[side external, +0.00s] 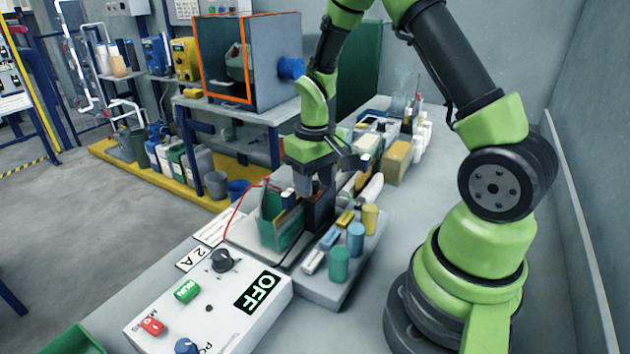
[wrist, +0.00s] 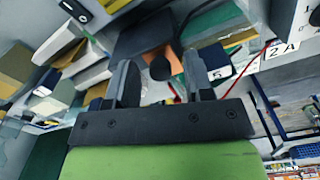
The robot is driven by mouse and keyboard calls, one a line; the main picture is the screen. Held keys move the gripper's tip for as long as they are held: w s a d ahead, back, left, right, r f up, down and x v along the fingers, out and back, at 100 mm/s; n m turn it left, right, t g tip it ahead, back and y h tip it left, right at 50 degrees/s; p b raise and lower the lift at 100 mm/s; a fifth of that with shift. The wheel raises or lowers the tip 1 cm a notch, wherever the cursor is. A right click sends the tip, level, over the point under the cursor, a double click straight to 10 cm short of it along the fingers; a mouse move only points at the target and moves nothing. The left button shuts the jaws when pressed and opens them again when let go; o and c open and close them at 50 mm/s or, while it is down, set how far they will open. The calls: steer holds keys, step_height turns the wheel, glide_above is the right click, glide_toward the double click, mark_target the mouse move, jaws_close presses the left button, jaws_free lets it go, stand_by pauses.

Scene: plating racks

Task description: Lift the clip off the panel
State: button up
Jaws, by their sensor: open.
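My gripper (side external: 308,190) points down over the rack in the middle of the bench. In the wrist view its two dark fingers stand apart, so my gripper (wrist: 160,78) is open. A dark rounded piece (wrist: 160,68) shows between the fingers; it may be the clip, but I cannot tell for sure. No contact with it can be made out. A green panel (side external: 268,225) stands upright in the rack, just left of and below my gripper. A red lead (side external: 237,212) runs down beside it; the red lead (wrist: 258,58) also shows in the wrist view.
A white control box (side external: 210,310) with an "OFF" label is in front. A grey tray (side external: 325,292) with green, blue and yellow pieces lies to the right of the rack. Boxes and bottles (side external: 398,158) crowd the bench behind. An orange-framed cabinet (side external: 250,65) stands at the back.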

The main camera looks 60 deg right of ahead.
steer(key=shift+f, duration=0.25)
jaws_close()
steer(key=shift+d, duration=2)
jaws_free()
steer(key=shift+r, duration=0.1)
step_height(320, 180, up, 10)
